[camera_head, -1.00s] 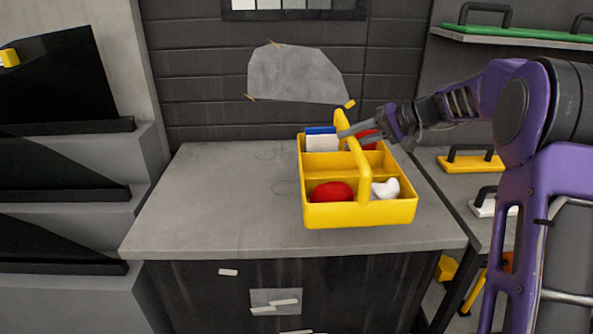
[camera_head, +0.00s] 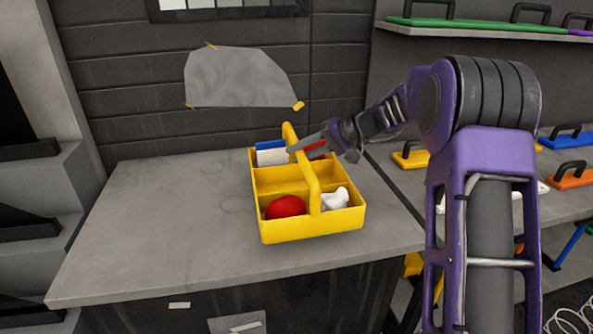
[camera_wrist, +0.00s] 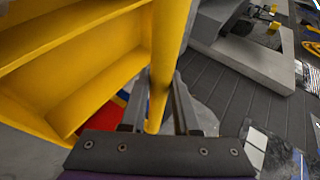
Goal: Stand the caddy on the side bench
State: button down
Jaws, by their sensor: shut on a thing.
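The yellow caddy (camera_head: 312,228) is a divided open tray with a tall centre handle. It is upright over the right half of the grey bench top (camera_head: 130,225); I cannot tell whether its base touches the surface. It holds a red item (camera_head: 285,207), a white item (camera_head: 335,199) and, at the back, a blue and white item (camera_head: 271,153) and another red one, partly hidden. My gripper (camera_head: 293,151) is shut on the caddy's handle. In the wrist view the handle (camera_wrist: 168,50) runs between my fingers (camera_wrist: 157,115), beside the yellow compartments (camera_wrist: 95,85).
The left part of the bench top is clear except for faint ring marks. A grey sheet (camera_head: 240,78) is taped to the wall behind. At right, a lower shelf holds several handled tools, such as a blue one (camera_head: 566,139); a green one (camera_head: 470,25) lies on the upper shelf.

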notch_tip(320, 180, down, 4)
jog(key=shift+f, duration=0.15)
jog(key=c, duration=0.7)
grip_release()
jog(key=shift+f, duration=0.1)
jog(key=shift+o, duration=0.2)
jog(key=v, duration=1.2)
